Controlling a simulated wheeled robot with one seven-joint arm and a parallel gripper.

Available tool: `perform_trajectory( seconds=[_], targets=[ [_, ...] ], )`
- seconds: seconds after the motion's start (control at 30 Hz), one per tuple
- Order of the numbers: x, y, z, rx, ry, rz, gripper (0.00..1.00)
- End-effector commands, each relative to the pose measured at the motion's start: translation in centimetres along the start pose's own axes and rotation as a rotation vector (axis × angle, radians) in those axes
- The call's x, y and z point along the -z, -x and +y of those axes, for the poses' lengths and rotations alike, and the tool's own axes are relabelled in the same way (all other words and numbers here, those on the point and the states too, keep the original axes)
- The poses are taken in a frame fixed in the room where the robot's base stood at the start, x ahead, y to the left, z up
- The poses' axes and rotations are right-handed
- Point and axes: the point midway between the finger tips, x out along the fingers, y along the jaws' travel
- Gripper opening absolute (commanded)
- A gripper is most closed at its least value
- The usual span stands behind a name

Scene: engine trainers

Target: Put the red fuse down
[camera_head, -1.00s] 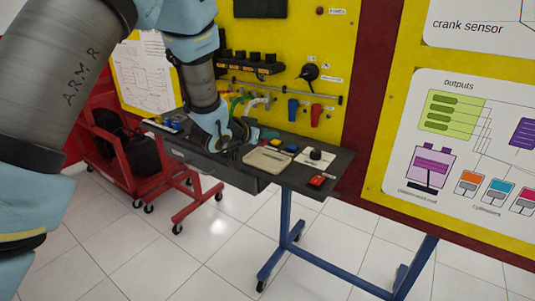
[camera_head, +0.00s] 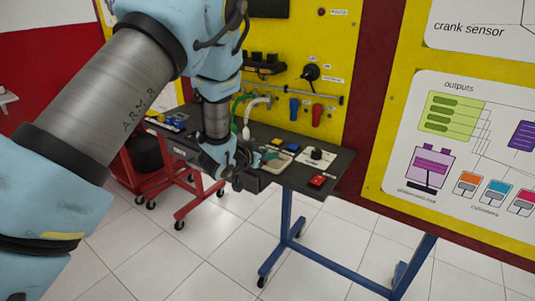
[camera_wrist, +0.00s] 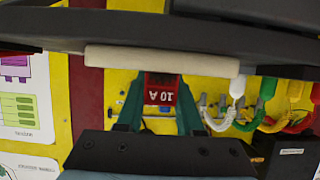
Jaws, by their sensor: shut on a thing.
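The red fuse (camera_wrist: 160,95), marked "10 A", is between the two teal fingers of my gripper (camera_wrist: 160,108) in the wrist view. The gripper is shut on it. In the head view my gripper (camera_head: 238,172) is at the table's front edge, left of the beige tray; the held fuse cannot be made out there. The dark table (camera_head: 335,165) carries the beige tray (camera_head: 277,165), now partly hidden by my gripper. The tray's pale edge also shows in the wrist view (camera_wrist: 160,60), beyond the fuse.
A yellow piece (camera_head: 277,141) and a blue piece (camera_head: 292,147) lie behind the tray. A yellow panel (camera_head: 300,50) with cables stands behind. A red cart (camera_head: 190,205) is at left.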

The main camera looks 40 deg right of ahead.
Motion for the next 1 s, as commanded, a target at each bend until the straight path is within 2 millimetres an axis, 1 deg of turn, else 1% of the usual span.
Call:
perform_trajectory(
  seconds=[0.03, 0.3, 0.57, 0.67, 0.77, 1.0],
  targets=[
    [-0.2, -0.1, 0.0, 0.0, 0.0, 0.0, 0.37],
    [-0.1, 0.0, 0.0, 0.0, 0.0, -0.001, 0.66],
    [0.0, 0.0, 0.0, 0.0, 0.0, -0.001, 0.66],
    [0.2, 0.3, 0.0, 0.001, 0.0, 0.0, 0.66],
    [0.0, 1.7, -0.1, 0.001, 0.001, 0.0, 0.66],
    [-0.1, 6.8, -0.1, 0.002, 0.001, 0.001, 0.66]
  ],
)
